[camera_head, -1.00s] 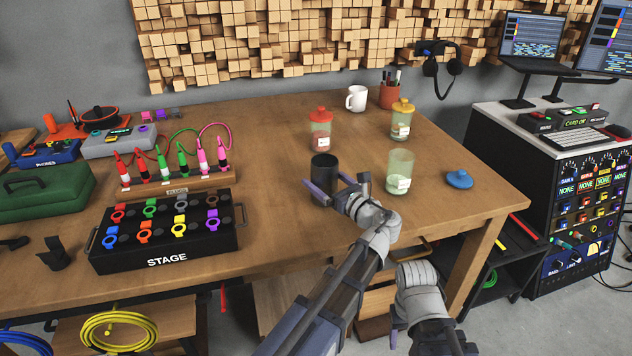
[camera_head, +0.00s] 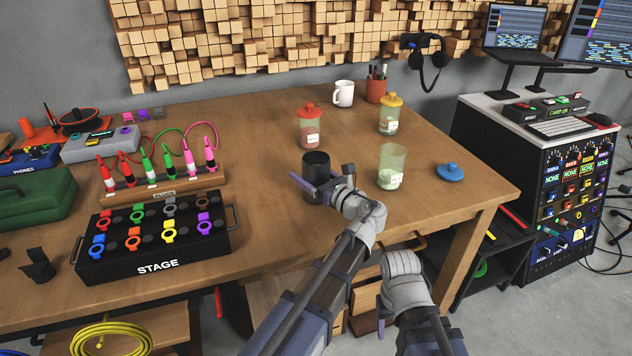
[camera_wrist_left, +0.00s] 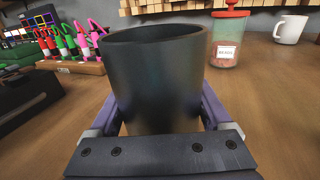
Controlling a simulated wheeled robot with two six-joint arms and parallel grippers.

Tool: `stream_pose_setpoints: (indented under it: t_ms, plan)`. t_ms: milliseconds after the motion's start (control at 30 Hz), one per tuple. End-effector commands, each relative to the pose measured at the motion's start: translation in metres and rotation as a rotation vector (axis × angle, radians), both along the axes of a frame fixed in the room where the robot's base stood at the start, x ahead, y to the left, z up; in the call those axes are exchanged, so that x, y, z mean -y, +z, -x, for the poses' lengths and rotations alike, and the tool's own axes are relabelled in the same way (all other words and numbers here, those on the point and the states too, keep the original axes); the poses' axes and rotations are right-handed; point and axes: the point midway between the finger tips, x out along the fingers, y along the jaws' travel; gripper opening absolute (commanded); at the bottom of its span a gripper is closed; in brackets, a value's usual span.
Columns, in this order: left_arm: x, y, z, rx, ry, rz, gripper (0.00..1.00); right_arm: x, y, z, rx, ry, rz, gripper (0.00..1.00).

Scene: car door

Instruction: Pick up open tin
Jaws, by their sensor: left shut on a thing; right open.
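The open tin (camera_head: 316,165) is a dark, lidless cylinder standing upright near the middle of the table in the head view. In the left wrist view the tin (camera_wrist_left: 157,75) fills the middle, between the two purple fingers. My left gripper (camera_head: 326,190) is shut on the tin's sides, low on its body; the gripper also shows in the left wrist view (camera_wrist_left: 160,118). Whether the tin's base touches the table cannot be told. My right gripper (camera_head: 382,322) is below the table's front edge, largely hidden by its arm, and open.
Right of the tin stands an open glass jar (camera_head: 390,168), with a blue lid (camera_head: 450,172) beside it. Behind are a red-lidded jar (camera_head: 309,128), a yellow-lidded jar (camera_head: 390,115) and a white mug (camera_head: 344,93). The STAGE box (camera_head: 155,240) and plug rack (camera_head: 160,190) are left.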

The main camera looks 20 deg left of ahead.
Motion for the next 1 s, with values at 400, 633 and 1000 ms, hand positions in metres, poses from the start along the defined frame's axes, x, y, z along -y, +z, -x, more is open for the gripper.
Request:
stream_pose_setpoints:
  t_ms: [400,633,1000]
  plan:
    - [0.000,0.001,0.000,0.000,0.000,-0.002,0.05,0.000,0.000,0.000,0.000,0.000,0.000,0.60]
    - [0.000,0.006,0.000,0.001,0.000,-0.002,0.05,0.000,0.006,0.000,0.000,0.000,-0.001,0.60]
    - [0.000,0.048,0.000,0.001,0.000,-0.001,0.05,-0.001,0.048,0.000,-0.002,-0.001,-0.005,0.60]
